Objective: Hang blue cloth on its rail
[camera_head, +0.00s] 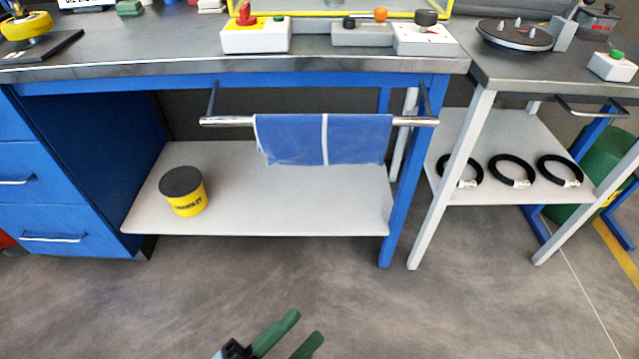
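The blue cloth (290,138) hangs folded over the metal rail (228,121) on the front of the blue workbench. It has a pale vertical stripe and its lower edge is uneven. Bare rail shows at both ends of the cloth. My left gripper (305,328) is at the bottom of the view, over the floor, below and in front of the cloth and apart from it. Its two green fingers are spread with nothing between them. My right gripper is out of view.
A yellow tub with a dark lid (184,191) stands on the lower shelf (300,215). Several black coils (511,170) lie on the right table's shelf. Control boxes (256,35) stand on the bench top. The floor in front is clear.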

